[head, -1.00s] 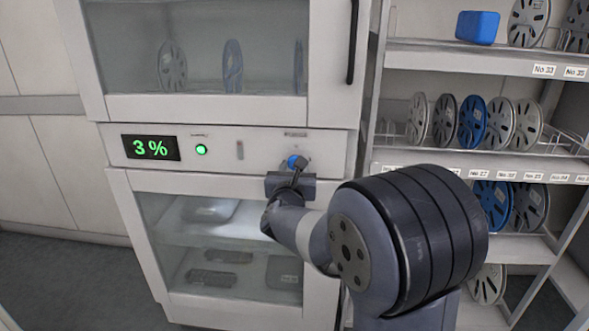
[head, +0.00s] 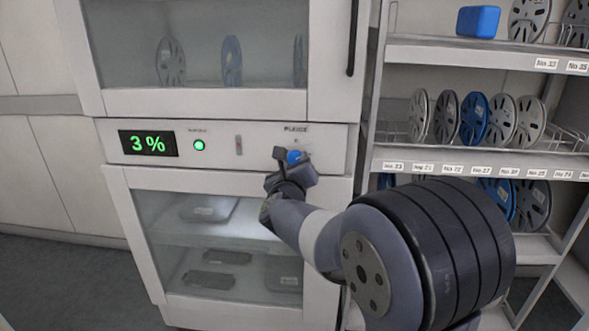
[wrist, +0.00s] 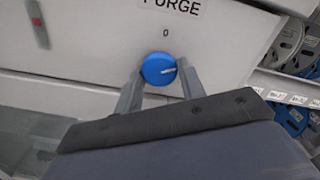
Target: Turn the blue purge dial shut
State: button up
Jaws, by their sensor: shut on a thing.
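The blue purge dial (head: 294,156) is on the white panel at the right, below the word PURGE. It also shows in the wrist view (wrist: 157,69), with a "0" mark (wrist: 166,33) above it. Its white pointer line points right and slightly up in that view, not at the 0. My gripper (head: 291,161) is at the dial, with one finger on each side. In the wrist view my gripper (wrist: 160,74) is shut on the dial. The dial's lower part is partly hidden by the gripper in the head view.
The panel has a display (head: 148,143) reading 3%, a green lamp (head: 199,145) and a small slot with red (head: 239,145). Glass doors are above and below. A rack (head: 470,167) with several reels stands close on the right.

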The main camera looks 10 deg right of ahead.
jog(key=n, duration=0.6)
jog(key=shift+r, duration=0.1)
jog(key=n+p, duration=0.1)
jog(key=n, duration=0.5)
dwell(0.6)
jog(key=o, duration=1)
jog(key=shift+c, duration=0.2)
jog(key=v, duration=1.1)
jog(key=shift+p, duration=0.35)
jog(key=shift+w+d, duration=0.1)
jog(key=shift+w, duration=0.05)
